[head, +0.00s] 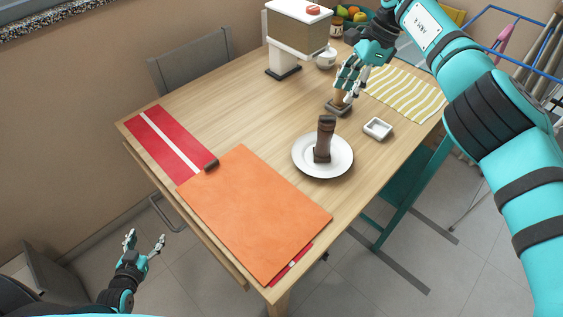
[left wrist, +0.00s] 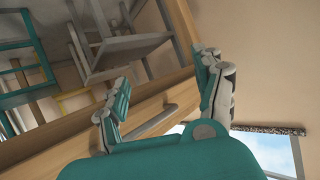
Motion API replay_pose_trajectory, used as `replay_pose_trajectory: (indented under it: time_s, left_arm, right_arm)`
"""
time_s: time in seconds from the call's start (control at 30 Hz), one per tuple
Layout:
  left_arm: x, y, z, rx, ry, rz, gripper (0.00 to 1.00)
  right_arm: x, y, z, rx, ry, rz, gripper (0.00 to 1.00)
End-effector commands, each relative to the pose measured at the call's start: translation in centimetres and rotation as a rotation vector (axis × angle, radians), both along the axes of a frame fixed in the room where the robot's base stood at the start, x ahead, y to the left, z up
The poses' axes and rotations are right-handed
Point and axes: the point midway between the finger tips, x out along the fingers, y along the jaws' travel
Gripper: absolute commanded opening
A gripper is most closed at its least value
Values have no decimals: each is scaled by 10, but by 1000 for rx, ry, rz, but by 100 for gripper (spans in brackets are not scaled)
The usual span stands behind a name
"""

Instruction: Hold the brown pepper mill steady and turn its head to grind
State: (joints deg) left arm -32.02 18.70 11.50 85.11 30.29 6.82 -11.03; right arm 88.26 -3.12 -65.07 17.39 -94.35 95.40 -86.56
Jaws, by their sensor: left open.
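A dark brown upright thing that looks like a pepper mill (head: 325,140) stands on a white plate (head: 345,160) at the middle right of the table. My left gripper (head: 144,241) is open and empty, low beside the table's left side, away from both pieces. In the left wrist view, its fingers (left wrist: 163,80) are spread with nothing between them.
An orange mat (head: 250,215) and a red-and-white runner (head: 155,135) cover the table's near left. A small white dish (head: 377,128) is right of the plate. A striped cloth (head: 405,92), white pot (head: 326,59) and boxy appliance (head: 298,30) are further back. A grey chair (head: 190,65) stands behind.

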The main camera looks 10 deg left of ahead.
Motion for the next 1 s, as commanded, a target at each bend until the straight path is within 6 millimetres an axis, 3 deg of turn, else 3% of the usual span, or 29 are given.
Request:
replay_pose_trajectory:
  time_s: [0.03,0.17,0.3,0.47,0.53,0.6,0.77,1.0]
  left_arm:
    - [9,9,29,17,-62,2,69]
    - [40,22,101,77,-215,-7,69]
    - [93,18,169,248,-318,-51,69]
    - [141,15,251,482,-407,-69,69]
    - [163,-1,284,547,-434,-88,69]
    - [181,-43,273,459,-403,-166,69]
    - [202,-135,253,250,-342,-335,69]
    - [200,-270,239,6,-232,-598,69]
  right_arm:
    - [0,0,0,0,0,0,38]
    - [0,0,0,0,0,0,38]
    - [0,0,0,0,0,0,38]
    - [0,0,0,0,0,0,38]
    - [0,0,0,0,0,0,38]
    - [0,0,0,0,0,0,38]
    - [0,0,0,0,0,0,38]
    - [0,0,0,0,0,0,38]
